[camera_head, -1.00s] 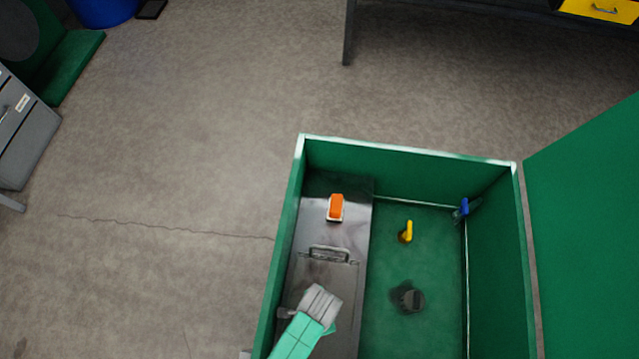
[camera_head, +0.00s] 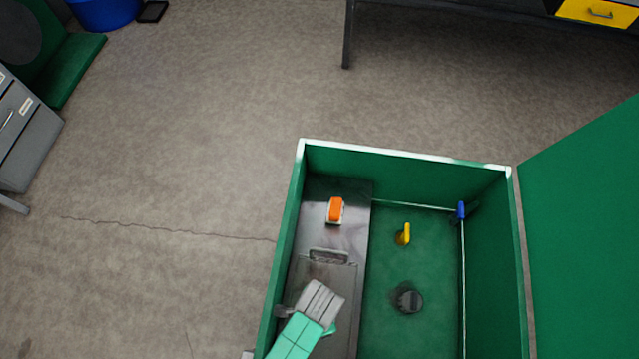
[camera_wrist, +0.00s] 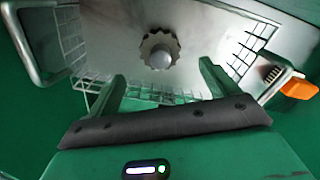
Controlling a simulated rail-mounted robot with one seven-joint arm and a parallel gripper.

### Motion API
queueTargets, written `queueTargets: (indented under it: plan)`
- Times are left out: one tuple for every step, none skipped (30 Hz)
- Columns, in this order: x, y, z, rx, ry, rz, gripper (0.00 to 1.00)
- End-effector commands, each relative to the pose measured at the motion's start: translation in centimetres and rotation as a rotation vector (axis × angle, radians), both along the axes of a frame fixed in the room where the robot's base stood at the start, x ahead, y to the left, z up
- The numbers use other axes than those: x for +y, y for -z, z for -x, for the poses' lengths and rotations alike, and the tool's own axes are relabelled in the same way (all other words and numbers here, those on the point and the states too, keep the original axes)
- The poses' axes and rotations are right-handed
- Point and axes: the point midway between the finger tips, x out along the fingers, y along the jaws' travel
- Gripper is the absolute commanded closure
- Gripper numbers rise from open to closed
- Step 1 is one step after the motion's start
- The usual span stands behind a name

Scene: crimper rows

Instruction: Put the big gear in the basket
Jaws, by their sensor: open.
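A toothed, dark metal gear (camera_wrist: 160,49) shows in the wrist view, ahead of my gripper, against a bare metal plate. A pale rounded knob or shaft end sits at its lower middle. Wire mesh of a basket (camera_wrist: 73,42) shows left, right and below the gear. I cannot tell whether the gear is inside it or beyond it. My gripper (camera_wrist: 161,84) is open, its two green fingers apart with nothing between them; the gear is apart from them.
A green-walled box (camera_head: 410,154) surrounds the work area. Inside are a metal plate (camera_head: 315,205) with a handle (camera_head: 328,256), an orange-handled brush (camera_head: 335,210), a yellow item (camera_head: 404,234), a blue item (camera_head: 461,210) and a dark round item (camera_head: 408,299). Green floor between them is clear.

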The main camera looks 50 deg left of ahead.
Motion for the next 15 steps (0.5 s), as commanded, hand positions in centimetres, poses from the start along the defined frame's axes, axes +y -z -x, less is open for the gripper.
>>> queueTargets:
  plan:
    - [0.0, -1.4, 0.0, -0.002, 0.0, 0.0, 0.14]
    - [0.0, -1.9, 0.0, -0.001, 0.0, -0.001, 0.14]
    - [0.0, -2.5, 0.0, -0.001, 0.001, -0.001, 0.14]
    - [0.0, -2.9, 0.0, -0.001, 0.001, -0.001, 0.14]
    - [0.0, -3.2, 0.0, -0.001, 0.001, 0.0, 0.14]
    - [0.0, -3.5, 0.0, 0.0, 0.001, 0.0, 0.14]
    - [0.0, -3.6, 0.0, -0.001, 0.001, 0.0, 0.14]
    - [0.0, -3.8, 0.0, -0.001, 0.001, 0.0, 0.14]
    - [0.0, -3.9, 0.0, 0.0, 0.001, 0.0, 0.14]
    - [0.0, -3.9, 0.0, 0.0, 0.001, 0.0, 0.14]
    - [0.0, -3.9, 0.0, 0.0, 0.001, 0.0, 0.14]
    - [0.0, -3.9, 0.0, 0.0, 0.001, 0.0, 0.14]
    - [0.0, -3.9, 0.0, 0.0, 0.001, 0.0, 0.14]
    - [0.0, -3.9, 0.0, 0.0, 0.001, 0.0, 0.14]
    - [0.0, -3.9, 0.0, 0.0, 0.0, 0.0, 0.14]
